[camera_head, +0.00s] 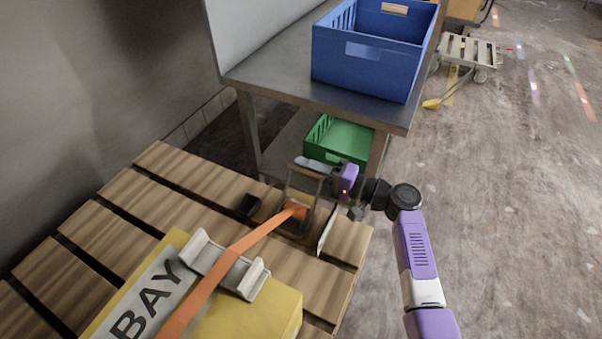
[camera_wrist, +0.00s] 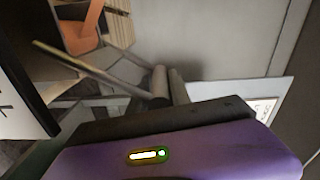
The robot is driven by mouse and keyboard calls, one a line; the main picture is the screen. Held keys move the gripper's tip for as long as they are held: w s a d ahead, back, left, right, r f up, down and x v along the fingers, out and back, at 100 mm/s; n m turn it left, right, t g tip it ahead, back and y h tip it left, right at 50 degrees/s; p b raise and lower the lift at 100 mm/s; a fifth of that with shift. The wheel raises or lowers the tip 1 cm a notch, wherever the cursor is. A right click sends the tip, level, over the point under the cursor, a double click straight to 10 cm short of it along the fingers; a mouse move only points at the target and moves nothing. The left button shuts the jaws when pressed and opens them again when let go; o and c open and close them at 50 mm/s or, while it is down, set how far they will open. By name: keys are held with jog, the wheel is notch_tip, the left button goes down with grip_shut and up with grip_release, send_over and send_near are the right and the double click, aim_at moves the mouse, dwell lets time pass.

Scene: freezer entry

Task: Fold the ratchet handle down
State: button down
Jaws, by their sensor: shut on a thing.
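The ratchet (camera_head: 296,210) sits on the wooden pallet near its right end, with an orange strap running from it over the yellow box. Its handle (camera_head: 306,172) stands raised above the strap, its top end at my gripper. My gripper (camera_head: 325,167) is shut on the handle, coming in from the right. In the wrist view the handle's bars (camera_wrist: 90,68) run toward my gripper (camera_wrist: 165,95), and the orange strap (camera_wrist: 84,30) shows at the upper left. The exact contact at the fingertips is partly hidden by the gripper body.
The yellow box (camera_head: 270,310) lies on the pallet (camera_head: 340,280) with a grey corner guard (camera_head: 225,264) under the strap. A metal table (camera_head: 285,80) with a blue crate (camera_head: 365,60) stands close behind my arm. A green crate (camera_head: 340,140) is beneath it.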

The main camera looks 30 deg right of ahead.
jog(key=shift+w+d+f+m+b, duration=0.2)
jog(key=shift+d+f+m+b, duration=0.2)
jog(key=shift+f, duration=0.25)
jog(key=shift+w+d+f+m+b, duration=0.15)
jog(key=shift+d+f+m+b, duration=0.25)
jog(key=shift+f, duration=0.2)
jog(key=shift+w+d+f+m+b, duration=0.2)
jog(key=shift+d+f+m+b, duration=0.1)
jog(key=shift+f+m, duration=0.3)
jog(key=shift+f, duration=0.1)
jog(key=shift+a, duration=0.1)
jog(key=c, duration=1.3)
grip_release()
jog(key=shift+o, duration=0.2)
jog(key=v, duration=0.7)
jog(key=shift+s+d, duration=0.25)
jog(key=shift+d, duration=0.05)
